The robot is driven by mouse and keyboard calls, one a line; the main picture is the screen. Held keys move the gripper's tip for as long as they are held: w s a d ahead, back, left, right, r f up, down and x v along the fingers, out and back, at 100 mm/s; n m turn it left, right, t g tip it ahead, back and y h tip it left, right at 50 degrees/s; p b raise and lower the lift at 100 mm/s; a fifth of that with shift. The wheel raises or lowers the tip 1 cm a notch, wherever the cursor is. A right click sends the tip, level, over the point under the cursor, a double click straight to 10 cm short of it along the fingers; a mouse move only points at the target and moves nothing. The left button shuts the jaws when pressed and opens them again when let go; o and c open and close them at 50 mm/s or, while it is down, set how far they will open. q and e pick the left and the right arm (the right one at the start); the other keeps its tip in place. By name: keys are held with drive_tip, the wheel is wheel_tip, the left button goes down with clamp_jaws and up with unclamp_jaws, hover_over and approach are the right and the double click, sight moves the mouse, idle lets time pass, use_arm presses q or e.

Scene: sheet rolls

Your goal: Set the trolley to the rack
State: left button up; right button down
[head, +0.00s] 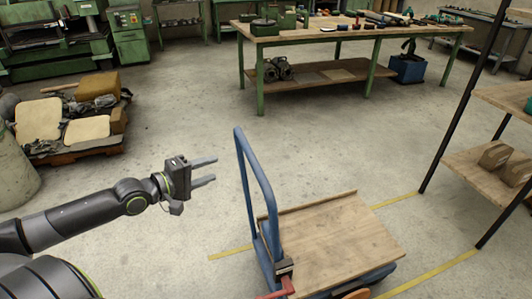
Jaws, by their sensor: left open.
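The trolley (335,240) has a flat wooden deck and a blue tubular push handle (262,185) standing at its left end. A small dark block with a red lever (284,282) sits low at the handle's foot. The rack (462,170) stands at the right, with dark posts and wooden shelves; a floor gap separates it from the trolley. My left gripper (206,172) is open and empty, left of the handle and apart from it, fingers pointing right. My right gripper is not in view.
Yellow floor lines (432,272) run beside and behind the trolley. A long workbench (345,36) with green legs stands at the back. A pallet with cushions and sacks (78,120) lies at the left. The concrete floor between is clear.

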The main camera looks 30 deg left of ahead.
sight(251, 155)
use_arm(q)
drive_tip(key=b+x, duration=0.4)
drive_tip(key=x, duration=1.1)
drive_tip(key=shift+w+a+f, duration=0.1)
drive_tip(key=shift+w+a, duration=0.05)
drive_tip(key=shift+x, duration=0.8)
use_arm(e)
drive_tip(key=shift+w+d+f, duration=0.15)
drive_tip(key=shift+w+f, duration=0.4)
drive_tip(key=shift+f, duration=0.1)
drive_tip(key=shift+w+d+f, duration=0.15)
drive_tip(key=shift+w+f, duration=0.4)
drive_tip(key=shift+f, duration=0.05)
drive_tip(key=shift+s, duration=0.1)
use_arm(q)
drive_tip(key=c, duration=0.9)
clamp_jaws()
